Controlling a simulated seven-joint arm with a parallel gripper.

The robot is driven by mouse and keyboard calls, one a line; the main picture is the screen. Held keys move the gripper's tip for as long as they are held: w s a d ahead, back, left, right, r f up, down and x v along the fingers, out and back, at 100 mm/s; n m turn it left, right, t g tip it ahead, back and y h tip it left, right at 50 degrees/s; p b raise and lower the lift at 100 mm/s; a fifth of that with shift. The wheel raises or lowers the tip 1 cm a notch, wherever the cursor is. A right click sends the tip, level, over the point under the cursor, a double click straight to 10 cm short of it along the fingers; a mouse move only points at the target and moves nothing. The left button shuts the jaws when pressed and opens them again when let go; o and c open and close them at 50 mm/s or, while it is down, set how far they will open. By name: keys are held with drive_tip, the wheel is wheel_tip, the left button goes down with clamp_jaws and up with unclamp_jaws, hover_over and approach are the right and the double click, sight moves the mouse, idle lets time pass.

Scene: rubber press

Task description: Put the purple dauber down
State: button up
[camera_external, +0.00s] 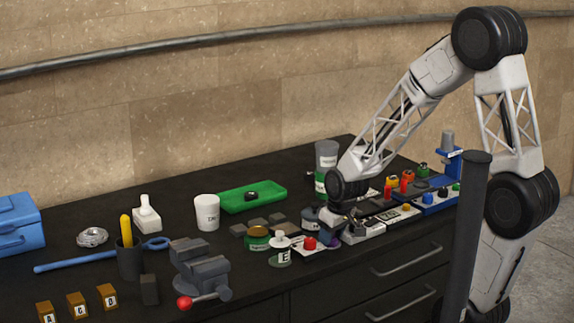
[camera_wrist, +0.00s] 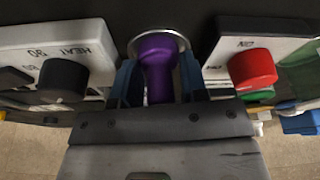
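The purple dauber (camera_wrist: 160,60) stands between the two blue fingers of my gripper (camera_wrist: 160,80) in the wrist view. The fingers appear closed against its sides. Its far end lies within a round silver rim (camera_wrist: 184,42); whether it touches the bottom there is hidden. In the external view a bit of purple, the dauber (camera_external: 332,239), shows low under my gripper (camera_external: 337,226), close to the table top. The wrist hides most of it there.
A white box with a red button (camera_wrist: 252,68) is close on the right in the wrist view, and a white HEAT box (camera_wrist: 85,45) on the left. The dark table (camera_external: 130,195) has bare patches.

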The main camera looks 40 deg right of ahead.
drive_tip(key=shift+c, duration=0.8)
drive_tip(key=shift+r, duration=0.15)
drive_tip(key=shift+r, duration=1.55)
drive_tip(key=s+d+r, duration=0.1)
drive_tip(key=s, duration=1.5)
drive_tip(key=shift+r, duration=0.3)
